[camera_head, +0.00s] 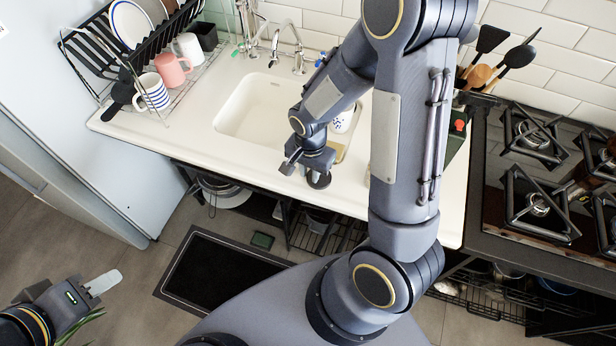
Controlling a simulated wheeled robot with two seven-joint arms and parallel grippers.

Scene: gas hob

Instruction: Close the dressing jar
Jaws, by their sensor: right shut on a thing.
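My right gripper (305,163) is over the front edge of the white counter, in front of the sink. It is shut on a small dark round thing (319,180) that looks like a lid. I cannot make out a dressing jar for certain; my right arm covers much of the counter right of the sink. A dark green container with a red top (459,126) shows partly behind that arm. My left gripper (103,283) is at the lower left, over the floor and away from the counter. One pale finger shows clearly, so its opening is unclear.
A dish rack (105,45) with plates and mugs stands at the left. The gas hob (520,215) is at the right. The counter left of the sink's front is clear. A dark mat (215,272) lies on the floor.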

